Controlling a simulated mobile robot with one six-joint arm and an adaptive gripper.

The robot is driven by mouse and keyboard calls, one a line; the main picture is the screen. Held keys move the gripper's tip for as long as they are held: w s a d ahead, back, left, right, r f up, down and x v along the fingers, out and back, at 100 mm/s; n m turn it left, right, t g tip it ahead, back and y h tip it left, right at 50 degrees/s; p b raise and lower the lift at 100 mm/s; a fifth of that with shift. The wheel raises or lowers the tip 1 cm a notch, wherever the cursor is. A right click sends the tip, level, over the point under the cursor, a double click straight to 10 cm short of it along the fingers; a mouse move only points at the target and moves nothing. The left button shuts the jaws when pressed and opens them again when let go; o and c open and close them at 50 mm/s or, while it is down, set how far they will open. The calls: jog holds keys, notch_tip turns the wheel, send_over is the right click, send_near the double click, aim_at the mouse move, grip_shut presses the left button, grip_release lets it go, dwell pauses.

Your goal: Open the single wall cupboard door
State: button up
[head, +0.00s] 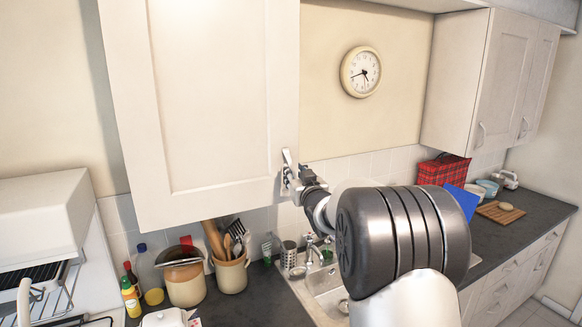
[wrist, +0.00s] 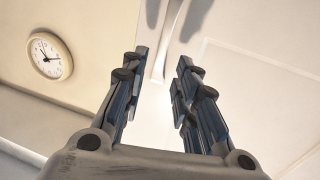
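The single wall cupboard door (head: 215,90) is a cream panel at the upper left of the head view. It looks closed. It also shows in the wrist view (wrist: 265,75). Its handle (wrist: 168,42) is a pale upright bar near the door's lower right corner in the head view. My gripper (head: 289,177) is at this handle and hides part of it. In the wrist view my gripper (wrist: 162,58) has its fingers apart, with the handle's lower end showing between the fingertips. I see no clear contact with either finger.
A double wall cupboard (head: 490,85) hangs at the right, and a clock (head: 361,72) is on the wall between. Below are a utensil pot (head: 231,273), a stoneware jar (head: 184,280), bottles and a sink (head: 330,285). A cooker hood or grill unit (head: 45,220) stands at the left.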

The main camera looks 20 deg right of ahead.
jog(key=shift+w+d+p, duration=0.2)
jog(key=shift+w, duration=0.9)
jog(key=shift+w+d+p, duration=0.15)
jog(key=shift+w, duration=0.95)
jog(key=shift+c, duration=0.2)
grip_shut()
